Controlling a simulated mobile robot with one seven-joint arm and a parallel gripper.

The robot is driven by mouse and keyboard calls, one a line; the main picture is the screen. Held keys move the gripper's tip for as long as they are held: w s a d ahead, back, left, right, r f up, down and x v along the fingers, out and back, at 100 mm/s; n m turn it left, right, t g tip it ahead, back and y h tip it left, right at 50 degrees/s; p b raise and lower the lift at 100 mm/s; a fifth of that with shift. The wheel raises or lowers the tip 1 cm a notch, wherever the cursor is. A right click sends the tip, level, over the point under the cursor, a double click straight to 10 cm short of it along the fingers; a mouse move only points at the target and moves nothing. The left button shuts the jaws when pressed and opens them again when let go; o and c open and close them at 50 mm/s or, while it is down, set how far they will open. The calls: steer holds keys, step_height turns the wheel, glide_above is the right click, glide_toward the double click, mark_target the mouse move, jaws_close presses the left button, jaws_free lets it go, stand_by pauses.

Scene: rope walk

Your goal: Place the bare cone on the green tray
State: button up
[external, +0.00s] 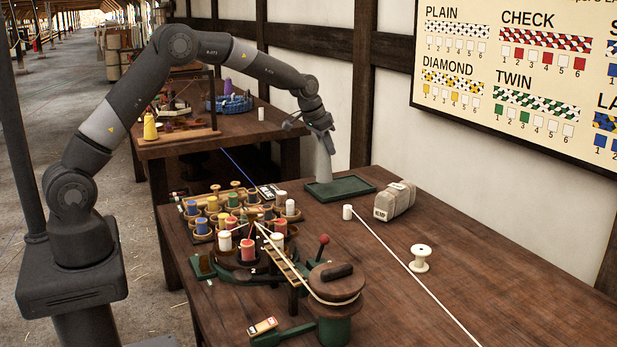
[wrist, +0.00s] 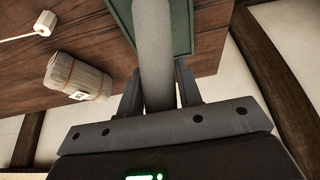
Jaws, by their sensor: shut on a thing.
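The bare cone (external: 324,163) is plain pale grey and upright, with its wide end down. My gripper (external: 321,133) is shut on its upper part. In the wrist view the cone (wrist: 153,45) runs up between the two fingers of my gripper (wrist: 158,92). The green tray (external: 345,190) lies flat at the far end of the near table, and also shows behind the cone in the wrist view (wrist: 183,22). The cone's foot is over the tray's left part in the external view; I cannot tell whether it touches. The tray looks empty otherwise.
A wrapped bale (external: 396,200) lies right of the tray, with a white bobbin (external: 347,212) and its taut cord close by. An empty spool (external: 420,258) stands further right. A braiding machine with several coloured bobbins (external: 250,230) fills the table's left. The wall is behind.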

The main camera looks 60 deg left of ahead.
mark_target(326, 155)
steer(key=shift+f, duration=1.6)
steer(key=o, duration=1)
steer(key=shift+f, duration=0.15)
steer(key=shift+c, duration=0.2)
